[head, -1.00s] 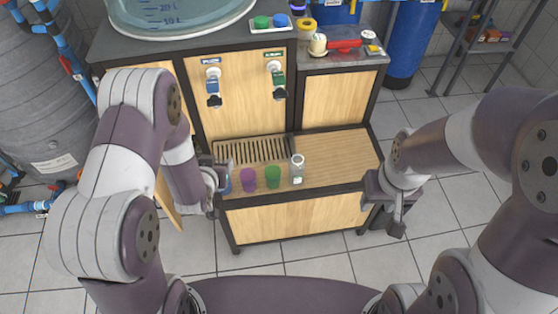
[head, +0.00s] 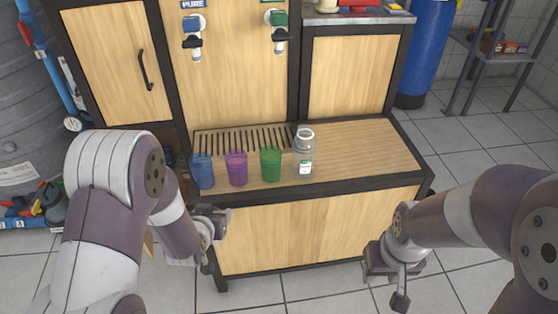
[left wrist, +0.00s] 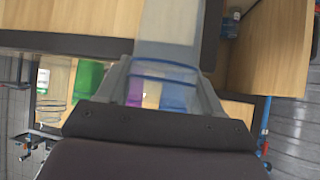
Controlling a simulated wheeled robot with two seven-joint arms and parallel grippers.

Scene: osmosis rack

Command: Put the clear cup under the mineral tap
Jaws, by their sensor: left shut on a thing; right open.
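My left gripper (head: 216,218) is low in front of the shelf's left front corner. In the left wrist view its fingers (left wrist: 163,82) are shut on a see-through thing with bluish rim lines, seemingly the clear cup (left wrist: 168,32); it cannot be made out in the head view. The tap with the green handle (head: 277,32) is above the shelf, right of the blue tap (head: 193,36) labelled PURE. Its green label is cut off and unreadable.
A blue cup (head: 202,172), a purple cup (head: 236,169), a green cup (head: 270,165) and a clear labelled bottle (head: 304,158) stand in a row near the shelf front. Behind them is a slatted drip grate (head: 240,139). The shelf's right part (head: 360,150) is clear.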

